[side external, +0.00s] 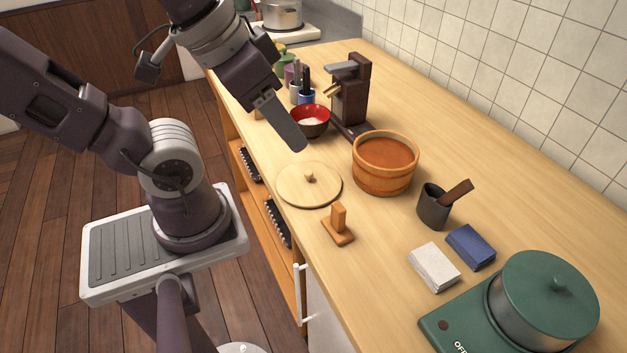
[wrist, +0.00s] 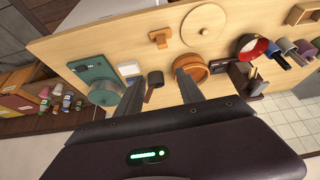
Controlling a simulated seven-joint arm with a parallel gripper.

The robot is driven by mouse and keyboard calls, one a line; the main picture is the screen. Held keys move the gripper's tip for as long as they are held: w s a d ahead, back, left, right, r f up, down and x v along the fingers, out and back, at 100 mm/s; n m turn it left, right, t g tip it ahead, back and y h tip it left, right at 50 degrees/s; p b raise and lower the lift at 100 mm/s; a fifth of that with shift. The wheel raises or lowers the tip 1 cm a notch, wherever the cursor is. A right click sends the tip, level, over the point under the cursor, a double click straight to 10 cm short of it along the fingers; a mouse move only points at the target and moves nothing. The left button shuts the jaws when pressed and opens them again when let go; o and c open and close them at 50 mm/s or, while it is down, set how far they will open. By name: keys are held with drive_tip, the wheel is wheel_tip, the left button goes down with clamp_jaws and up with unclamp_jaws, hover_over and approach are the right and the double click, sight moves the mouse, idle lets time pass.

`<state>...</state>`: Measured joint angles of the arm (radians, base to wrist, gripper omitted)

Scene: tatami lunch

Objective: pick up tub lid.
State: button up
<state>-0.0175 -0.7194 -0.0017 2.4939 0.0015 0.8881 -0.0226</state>
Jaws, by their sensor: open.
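The tub lid (side external: 308,190) is a flat round pale-wood disc with a small knob on top. It lies on the counter near its front edge, and it also shows at the top of the wrist view (wrist: 206,30). The round wooden tub (side external: 385,178) stands open beside it, with an orange-brown inside; the wrist view shows it partly behind a finger (wrist: 194,73). My gripper (side external: 295,140) is open and empty, above the counter and apart from the lid. Both fingers (wrist: 158,82) show spread in the wrist view.
A small wooden stand (side external: 338,230) sits close to the lid. A red bowl (side external: 309,121) and a dark brown press-like device (side external: 349,95) stand behind. A dark cup (side external: 433,207), white pack (side external: 434,267), blue pack (side external: 470,247) and green cooker (side external: 460,325) line the near side.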

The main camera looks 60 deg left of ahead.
drive_tip(key=w+a+f+n+g+y, duration=0.1)
drive_tip(key=w+a+f+n+g, duration=0.1)
drive_tip(key=w+a+f+n, duration=0.25)
drive_tip(key=n+g+h, duration=0.1)
drive_tip(key=n+g, duration=0.2)
drive_tip(key=n, duration=0.7)
hover_over(309, 171)
drive_tip(key=f, duration=1.3)
drive_tip(key=shift+s+d+f, duration=0.15)
drive_tip(key=shift+d+f, duration=0.05)
drive_tip(key=shift+f, duration=0.2)
drive_tip(key=f, duration=0.7)
drive_tip(key=shift+a+f, duration=0.15)
drive_tip(key=shift+a, duration=0.05)
clamp_jaws()
